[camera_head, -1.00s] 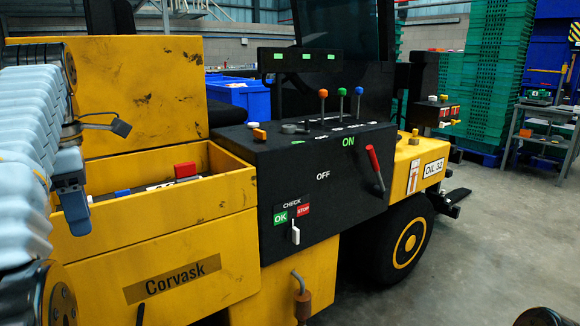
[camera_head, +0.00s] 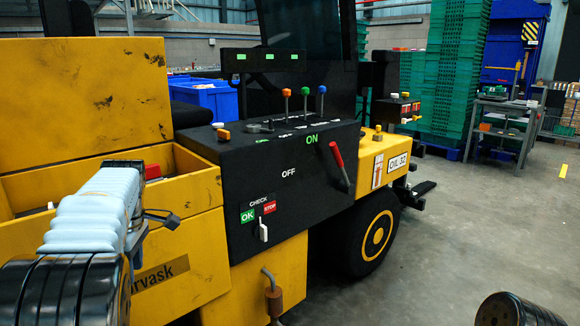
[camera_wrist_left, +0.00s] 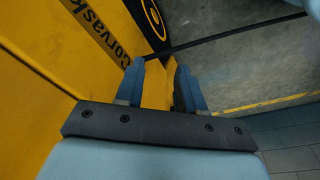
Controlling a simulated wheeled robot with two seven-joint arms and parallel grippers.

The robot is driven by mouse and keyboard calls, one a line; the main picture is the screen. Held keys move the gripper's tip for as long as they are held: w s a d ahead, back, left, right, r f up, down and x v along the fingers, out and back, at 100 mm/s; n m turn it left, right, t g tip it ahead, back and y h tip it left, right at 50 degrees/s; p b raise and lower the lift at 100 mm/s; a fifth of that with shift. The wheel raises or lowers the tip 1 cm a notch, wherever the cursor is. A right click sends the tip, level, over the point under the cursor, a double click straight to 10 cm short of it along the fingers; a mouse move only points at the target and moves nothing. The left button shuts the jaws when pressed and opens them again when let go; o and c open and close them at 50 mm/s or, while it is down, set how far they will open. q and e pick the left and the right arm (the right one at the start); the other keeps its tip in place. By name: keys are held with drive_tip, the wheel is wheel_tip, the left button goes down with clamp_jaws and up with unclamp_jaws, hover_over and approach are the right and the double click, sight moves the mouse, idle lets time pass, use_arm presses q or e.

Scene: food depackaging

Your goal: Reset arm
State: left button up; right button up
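My left arm comes in from the left in the head view, with its pale blue, ribbed forearm in front of the yellow forklift's (camera_head: 190,235) side. My left gripper (camera_head: 135,245) points down there, and its fingers are mostly hidden by the arm. In the left wrist view, my left gripper (camera_wrist_left: 159,66) shows two blue fingers spread apart with nothing between them. The yellow panel with the "Corvask" label (camera_wrist_left: 103,37) lies to the left of the fingers, with grey floor beyond. My right gripper is not in view; a dark, rounded arm part shows at the lower right.
The forklift's black control panel (camera_head: 285,185) has a red lever (camera_head: 339,163), a white switch (camera_head: 263,230) and coloured knobs on top. An open yellow compartment is beside the arm. Green crate stacks (camera_head: 455,90) and a grey table (camera_head: 503,120) stand behind.

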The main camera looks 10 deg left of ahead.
use_arm(q)
drive_tip(key=s+d+f+m, duration=0.1)
drive_tip(key=d+f+m, duration=0.25)
drive_tip(key=f, duration=0.85)
drive_tip(key=d+f+m+h, duration=0.1)
drive_tip(key=d+f+m, duration=0.25)
drive_tip(key=f, duration=0.75)
drive_tip(key=s+d+f+m, duration=0.1)
drive_tip(key=d+f+m, duration=0.25)
drive_tip(key=f, duration=0.85)
drive_tip(key=s+d+f+m+h, duration=0.2)
drive_tip(key=s+d+f+m, duration=0.2)
drive_tip(key=s+d, duration=0.4)
drive_tip(key=s+d+f+m+h, duration=0.3)
drive_tip(key=s+d+f, duration=0.2)
drive_tip(key=s+d, duration=0.3)
drive_tip(key=shift+d+f+m+t, duration=0.2)
drive_tip(key=shift+d+m+t, duration=0.15)
drive_tip(key=shift+d, duration=0.45)
